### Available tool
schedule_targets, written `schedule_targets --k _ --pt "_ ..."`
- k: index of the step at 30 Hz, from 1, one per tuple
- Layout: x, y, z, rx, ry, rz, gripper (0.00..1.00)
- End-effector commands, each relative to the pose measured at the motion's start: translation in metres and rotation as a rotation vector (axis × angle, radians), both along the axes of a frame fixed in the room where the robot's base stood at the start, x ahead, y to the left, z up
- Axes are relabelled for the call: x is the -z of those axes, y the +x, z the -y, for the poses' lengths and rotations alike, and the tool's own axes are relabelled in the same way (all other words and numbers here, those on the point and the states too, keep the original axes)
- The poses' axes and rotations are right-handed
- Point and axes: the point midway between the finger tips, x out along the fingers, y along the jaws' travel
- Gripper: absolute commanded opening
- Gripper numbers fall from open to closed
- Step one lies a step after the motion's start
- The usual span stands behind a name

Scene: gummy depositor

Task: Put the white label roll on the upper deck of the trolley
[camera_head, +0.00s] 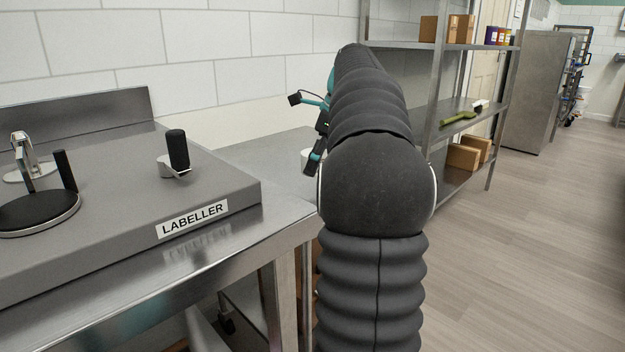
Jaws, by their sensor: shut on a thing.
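My gripper (313,163) is at the end of my dark arm, over the steel bench beside the labeller. Its dark fingers and teal parts show at the left edge of the arm, which hides much of it. It is shut on the white label roll (306,158), of which only a small white piece shows beside the fingers. The roll is close to the bench top; I cannot tell whether it touches it.
The grey labeller (110,215) with its posts and round plate fills the left. A steel shelf unit (437,90) with cardboard boxes (463,156) and a green tool (457,118) stands behind my arm. A steel cabinet (537,95) is farther back. The wood floor at right is clear.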

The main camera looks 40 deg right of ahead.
Motion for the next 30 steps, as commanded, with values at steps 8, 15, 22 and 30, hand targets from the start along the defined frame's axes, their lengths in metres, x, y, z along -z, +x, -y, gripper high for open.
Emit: schedule_targets --k 8,15,22,30 --pt "0.014 0.01 -0.003 0.0 0.0 0.0 0.07" --pt "0.045 0.009 -0.003 0.0 0.0 0.0 0.07" --pt "0.046 0.009 -0.003 0.0 -0.001 0.001 0.07" --pt "0.048 0.009 -0.003 0.0 0.0 0.0 0.94"
